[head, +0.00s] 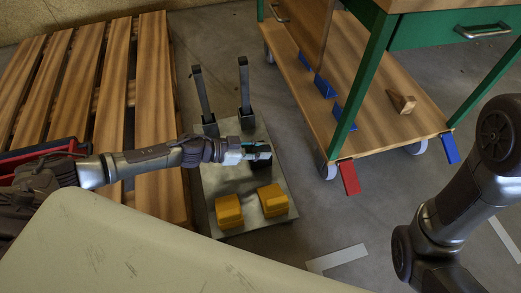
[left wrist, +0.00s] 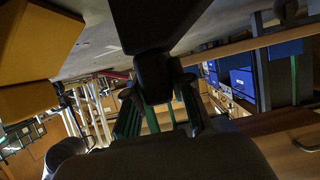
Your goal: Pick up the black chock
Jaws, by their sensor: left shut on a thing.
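My left gripper (head: 255,151) reaches in from the left over the grey metal plate in the head view. It is shut on the black chock (head: 262,162), which shows as a small dark block at the fingertips. In the left wrist view the black chock (left wrist: 158,20) is a large dark shape at the top middle, against the gripper (left wrist: 155,78). The fingers hide part of it. I cannot tell whether the chock touches the plate. My right arm stands at the right of the head view; its gripper is out of view.
Two yellow chocks (head: 229,210) (head: 272,200) sit at the near end of the metal plate (head: 238,184). Two upright dark posts (head: 201,95) (head: 244,85) stand at its far end. A wooden pallet (head: 155,100) is left, a green-framed cart (head: 375,110) right. A pale surface (head: 130,250) fills the near left.

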